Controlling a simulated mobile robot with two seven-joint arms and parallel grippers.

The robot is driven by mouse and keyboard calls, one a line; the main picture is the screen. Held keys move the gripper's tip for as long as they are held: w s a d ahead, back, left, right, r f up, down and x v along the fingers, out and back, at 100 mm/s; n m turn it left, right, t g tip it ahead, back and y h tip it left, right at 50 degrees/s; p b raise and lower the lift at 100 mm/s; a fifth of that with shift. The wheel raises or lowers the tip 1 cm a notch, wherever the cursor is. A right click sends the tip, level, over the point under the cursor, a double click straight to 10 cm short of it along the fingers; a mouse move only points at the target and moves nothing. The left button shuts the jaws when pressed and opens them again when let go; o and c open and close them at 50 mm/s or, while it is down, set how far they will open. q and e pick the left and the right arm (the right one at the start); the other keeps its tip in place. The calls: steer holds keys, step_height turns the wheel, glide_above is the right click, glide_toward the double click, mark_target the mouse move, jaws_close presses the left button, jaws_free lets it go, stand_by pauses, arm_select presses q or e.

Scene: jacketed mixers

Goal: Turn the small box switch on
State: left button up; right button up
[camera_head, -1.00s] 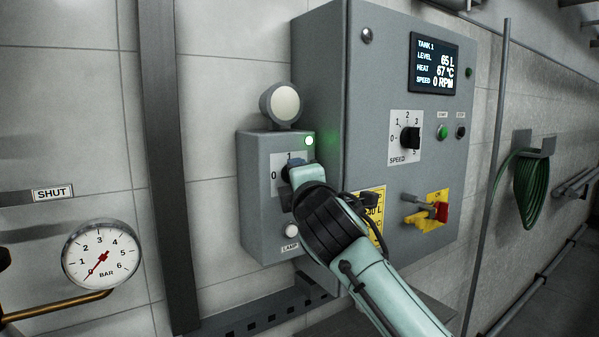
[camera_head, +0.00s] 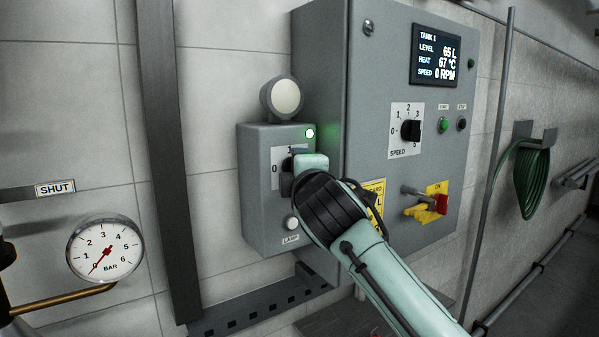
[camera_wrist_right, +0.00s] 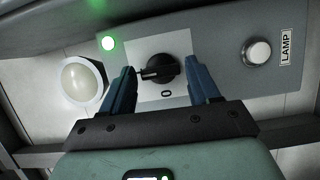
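The small grey box (camera_head: 262,210) is on the wall, left of the big cabinet. Its black rotary switch (camera_wrist_right: 165,68) has a plate marked 0 and 1. In the right wrist view the switch's pointer is turned away from the 0, toward the side where the head view shows the 1. The green light (camera_head: 310,133) on the box is lit. My right gripper (camera_wrist_right: 161,75) is open, with one blue finger on each side of the switch and gaps to it. In the head view my right gripper (camera_head: 300,172) partly hides the switch. My left gripper is not in view.
A round pale lamp (camera_head: 284,97) tops the box and a white LAMP button (camera_head: 291,223) sits low on it. The big cabinet (camera_head: 330,90) stands close on the right, with a speed knob (camera_head: 411,130) and a red-yellow switch (camera_head: 438,204). A pressure gauge (camera_head: 106,249) is at left.

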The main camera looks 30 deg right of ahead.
steer(key=shift+o, duration=0.2)
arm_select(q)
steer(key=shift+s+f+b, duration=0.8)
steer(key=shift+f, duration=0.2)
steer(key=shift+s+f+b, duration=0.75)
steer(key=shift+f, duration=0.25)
arm_select(e)
steer(key=v, duration=1.3)
steer(key=shift+s, duration=0.2)
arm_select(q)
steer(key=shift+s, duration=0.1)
arm_select(e)
steer(key=shift+a, duration=0.1)
